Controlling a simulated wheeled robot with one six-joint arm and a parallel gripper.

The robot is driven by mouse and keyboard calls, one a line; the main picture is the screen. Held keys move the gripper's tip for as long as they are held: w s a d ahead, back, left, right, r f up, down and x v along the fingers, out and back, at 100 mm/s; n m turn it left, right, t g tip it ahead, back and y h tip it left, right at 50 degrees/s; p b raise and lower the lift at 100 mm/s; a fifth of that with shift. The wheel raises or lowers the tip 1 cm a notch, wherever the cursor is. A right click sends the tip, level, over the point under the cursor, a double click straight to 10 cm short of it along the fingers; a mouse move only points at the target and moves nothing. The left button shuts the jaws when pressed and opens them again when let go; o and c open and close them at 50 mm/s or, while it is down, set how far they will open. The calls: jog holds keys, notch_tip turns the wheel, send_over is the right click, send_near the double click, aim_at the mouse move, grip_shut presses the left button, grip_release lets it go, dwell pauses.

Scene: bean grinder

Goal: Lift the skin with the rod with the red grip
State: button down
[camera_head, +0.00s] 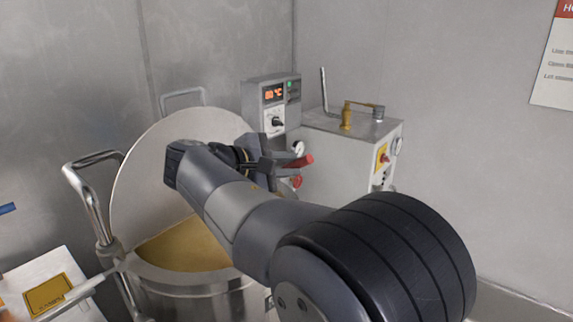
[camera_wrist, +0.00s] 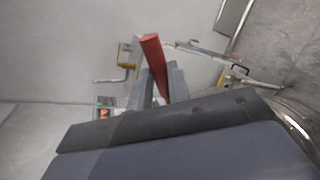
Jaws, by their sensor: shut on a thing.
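My gripper (camera_head: 283,166) is shut on the red grip (camera_head: 301,161) beside the control box, to the right of the pot. The wrist view shows the red grip (camera_wrist: 153,60) between my gripper's two fingers (camera_wrist: 161,84), sticking out past them. The rod's shaft cannot be made out in either view. A tan-yellow surface (camera_head: 185,248) lies inside the steel pot (camera_head: 190,284); I cannot tell the skin from what is under it. My arm hides the pot's right part.
The pot's round lid (camera_head: 139,183) stands open behind it. A tubular handle (camera_head: 88,200) rises at left. A control box (camera_head: 271,97) and a white machine (camera_head: 345,150) with a brass-and-steel lever stand behind my gripper. A second red part (camera_head: 296,181) sits just below the grip.

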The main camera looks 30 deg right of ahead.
notch_tip(320, 180, down, 15)
jog(key=b, duration=1.2)
dwell(0.5)
dwell(1.2)
notch_tip(320, 180, up, 5)
jog(key=p, duration=0.9)
jog(key=shift+f, duration=0.2)
jog(key=shift+r, duration=0.15)
notch_tip(320, 180, up, 11)
jog(key=p, duration=0.8)
dwell(0.3)
dwell(0.8)
